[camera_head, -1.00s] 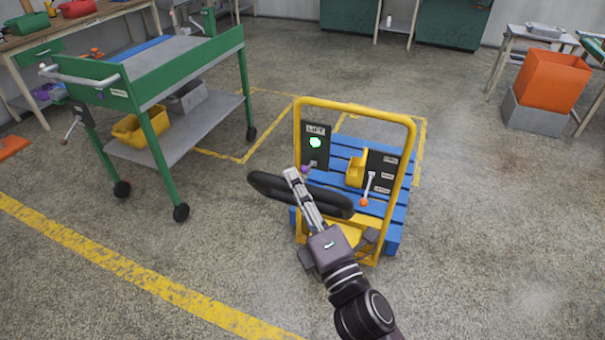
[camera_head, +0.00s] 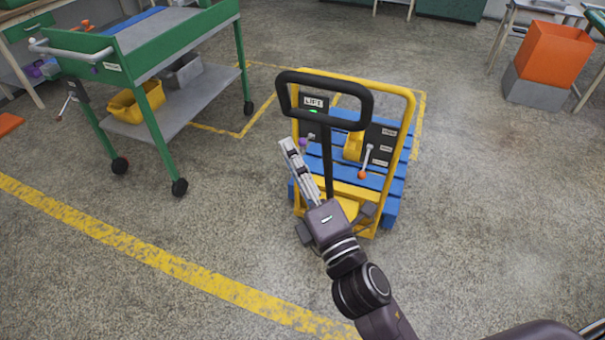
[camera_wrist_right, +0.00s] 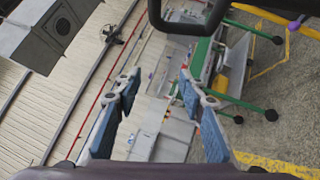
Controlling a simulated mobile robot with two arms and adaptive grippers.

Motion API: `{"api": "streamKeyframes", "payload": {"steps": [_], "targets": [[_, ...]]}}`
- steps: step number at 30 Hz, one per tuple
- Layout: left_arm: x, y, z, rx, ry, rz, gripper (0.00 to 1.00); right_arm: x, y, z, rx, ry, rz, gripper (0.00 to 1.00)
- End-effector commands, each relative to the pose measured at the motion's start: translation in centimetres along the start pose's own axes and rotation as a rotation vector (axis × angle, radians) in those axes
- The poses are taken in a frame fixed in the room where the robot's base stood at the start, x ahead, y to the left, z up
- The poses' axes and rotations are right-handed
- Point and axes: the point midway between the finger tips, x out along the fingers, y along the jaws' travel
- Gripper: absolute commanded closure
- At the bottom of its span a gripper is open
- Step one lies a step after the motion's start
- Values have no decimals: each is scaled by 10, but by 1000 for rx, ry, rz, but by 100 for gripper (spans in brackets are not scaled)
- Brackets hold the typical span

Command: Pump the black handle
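The black handle (camera_head: 370,103) is a looped bar on a black shaft (camera_head: 327,165), standing upright in front of the yellow frame of the pallet truck (camera_head: 412,130). In the right wrist view the handle (camera_wrist_right: 188,26) crosses the top, beyond my fingertips. My right gripper (camera_head: 287,146) is left of the shaft and below the loop, apart from the loop. In the wrist view its blue-padded fingers (camera_wrist_right: 158,80) are spread with nothing held between them. My left gripper is out of view.
A blue pallet (camera_head: 390,205) lies behind the frame. A panel with a small orange-tipped lever (camera_head: 364,172) is on the truck's right side. A green cart (camera_head: 190,48) stands at the left and an orange bin (camera_head: 553,62) at the back right. Floor on the right is clear.

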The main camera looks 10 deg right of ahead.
Motion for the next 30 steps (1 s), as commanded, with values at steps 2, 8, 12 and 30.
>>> {"api": "streamKeyframes", "payload": {"steps": [2, 8, 12, 30], "targets": [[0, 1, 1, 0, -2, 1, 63, -7, -1, 0, 3, -1, -4, 63], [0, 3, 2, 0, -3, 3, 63, -34, -2, 0, 5, -3, -7, 63], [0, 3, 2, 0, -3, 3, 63, -56, -2, 0, 4, -3, -7, 63], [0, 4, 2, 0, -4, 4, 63, -117, 0, 0, 1, 0, -1, 63]]}}
